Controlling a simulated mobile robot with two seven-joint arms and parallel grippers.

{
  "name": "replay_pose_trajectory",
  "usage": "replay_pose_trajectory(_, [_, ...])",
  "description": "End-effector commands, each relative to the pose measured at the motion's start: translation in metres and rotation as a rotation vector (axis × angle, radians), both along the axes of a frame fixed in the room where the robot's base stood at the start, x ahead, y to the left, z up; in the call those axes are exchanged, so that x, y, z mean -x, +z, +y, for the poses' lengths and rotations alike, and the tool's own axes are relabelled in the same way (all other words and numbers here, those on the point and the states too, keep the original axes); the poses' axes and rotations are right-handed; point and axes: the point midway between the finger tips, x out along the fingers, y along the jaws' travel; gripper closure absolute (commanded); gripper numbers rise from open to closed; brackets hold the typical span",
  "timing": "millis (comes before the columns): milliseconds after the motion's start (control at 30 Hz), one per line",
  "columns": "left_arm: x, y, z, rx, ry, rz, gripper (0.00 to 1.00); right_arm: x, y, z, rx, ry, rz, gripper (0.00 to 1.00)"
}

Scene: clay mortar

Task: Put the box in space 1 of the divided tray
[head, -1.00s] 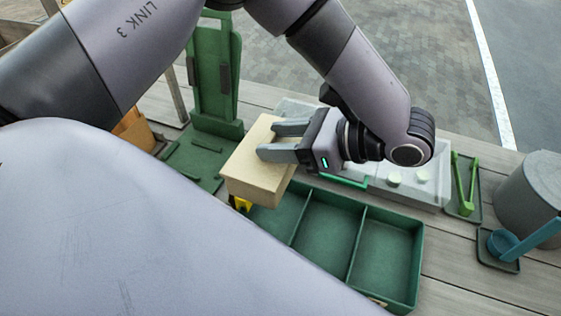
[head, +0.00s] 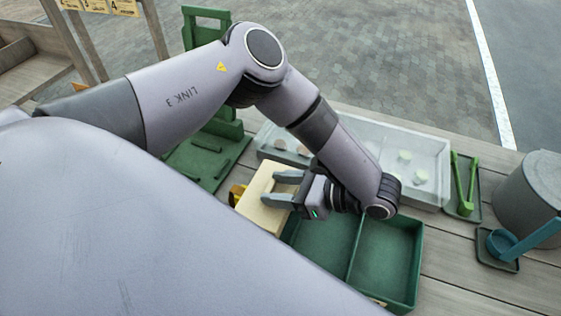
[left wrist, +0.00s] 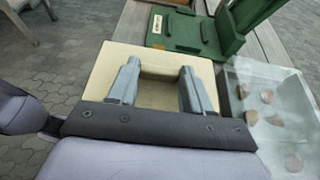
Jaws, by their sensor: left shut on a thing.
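The box (head: 257,215) is a cream block held by my left gripper (head: 269,187), whose fingers are shut on it. It covers the left end of the green divided tray (head: 421,262) in the head view. I cannot tell whether the box is inside the left compartment or just above it. The middle and right compartments look empty; the left one is hidden by the box and my arm. In the left wrist view, the box (left wrist: 108,68) lies flat between and beneath the fingers (left wrist: 158,70). My right gripper is not in view.
A green stand (head: 205,150) is behind the box. A pale grey tray (head: 432,160) with round pieces lies behind the divided tray. A yellow object (head: 237,194) is beside the box.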

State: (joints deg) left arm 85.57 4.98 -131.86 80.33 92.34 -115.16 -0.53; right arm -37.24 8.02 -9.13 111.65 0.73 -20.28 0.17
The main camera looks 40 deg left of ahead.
Motion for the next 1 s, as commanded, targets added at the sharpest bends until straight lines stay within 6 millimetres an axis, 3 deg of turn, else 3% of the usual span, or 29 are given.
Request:
replay_pose_trajectory(767, [0.000,-0.013,0.000,0.000,-0.001,-0.001,0.94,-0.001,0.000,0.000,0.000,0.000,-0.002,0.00])
replay_pose_trajectory(800, [0.000,-0.013,0.000,0.000,-0.001,-0.001,0.47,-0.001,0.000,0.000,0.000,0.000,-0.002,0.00])
replay_pose_trajectory(867, [0.000,-0.013,0.000,0.000,-0.001,-0.001,0.28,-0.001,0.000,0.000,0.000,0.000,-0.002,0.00])
replay_pose_trajectory(1000, [0.000,-0.013,0.000,0.000,-0.001,-0.001,0.25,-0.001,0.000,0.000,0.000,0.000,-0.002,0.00])
